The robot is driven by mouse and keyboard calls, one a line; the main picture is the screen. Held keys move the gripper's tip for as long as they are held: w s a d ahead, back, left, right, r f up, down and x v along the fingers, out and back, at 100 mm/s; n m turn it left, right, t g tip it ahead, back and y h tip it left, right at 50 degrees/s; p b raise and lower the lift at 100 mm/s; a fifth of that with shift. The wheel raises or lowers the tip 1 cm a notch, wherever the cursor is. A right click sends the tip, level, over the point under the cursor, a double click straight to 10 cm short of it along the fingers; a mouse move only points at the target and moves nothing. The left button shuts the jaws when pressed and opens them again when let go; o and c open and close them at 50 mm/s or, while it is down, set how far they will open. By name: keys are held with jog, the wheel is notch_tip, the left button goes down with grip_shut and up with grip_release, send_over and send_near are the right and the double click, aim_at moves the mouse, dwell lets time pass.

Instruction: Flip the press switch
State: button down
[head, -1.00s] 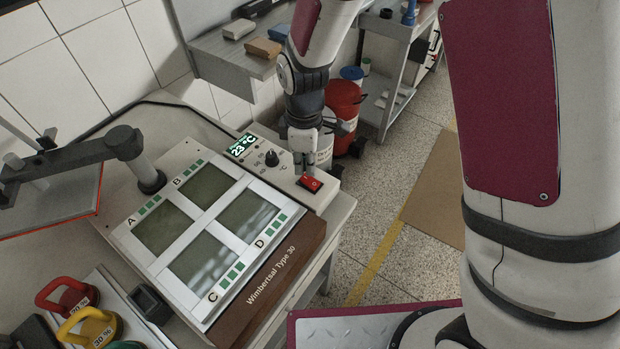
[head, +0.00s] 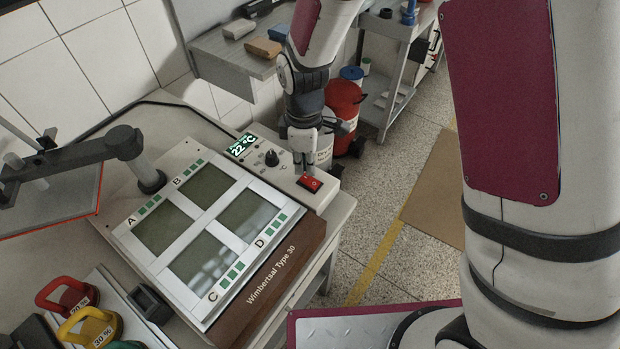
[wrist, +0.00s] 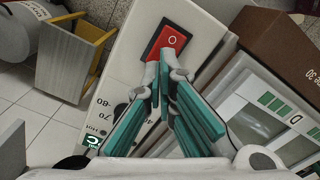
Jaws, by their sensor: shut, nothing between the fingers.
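The press switch (head: 309,183) is a red rocker in a black frame at the near right corner of the white machine's control panel. It also shows in the wrist view (wrist: 170,42), marked with a circle. My gripper (head: 305,170) is shut and empty, pointing down just behind the switch in the head view. In the wrist view my gripper's fingertips (wrist: 164,65) overlap the lower edge of the switch; I cannot tell whether they touch it. The panel's display (head: 240,147) is lit and reads 22 °C. A black knob (head: 271,157) sits between the display and the switch.
The machine has dark windows (head: 208,186) labelled A to D and a brown front (head: 272,285). A hinged lid arm (head: 75,158) stands at left. A red bin (head: 343,108) and a grey shelf (head: 232,52) stand behind.

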aim_at(306, 177)
jog(key=shift+f+b, duration=0.5)
jog(key=shift+f, duration=0.65)
dwell(0.9)
jog(key=shift+r+p, duration=1.45)
jog(key=shift+r, duration=2)
jog(key=shift+r, duration=0.1)
jog(key=shift+d+r, duration=0.15)
jog(key=shift+r, duration=0.15)
jog(key=s+d+r+m+t, duration=0.2)
jog(key=d+r+m, duration=0.3)
jog(key=r, duration=0.5)
jog(key=s+d+r+m+t, duration=0.3)
jog(key=s+d+r+m, duration=0.8)
jog(key=s+r, duration=0.3)
jog(key=s+d, duration=0.1)
jog(key=s, duration=0.2)
jog(key=shift+s+d+r+t, duration=0.2)
jog(key=shift+d+r+t, duration=0.1)
jog(key=shift+d+r, duration=0.1)
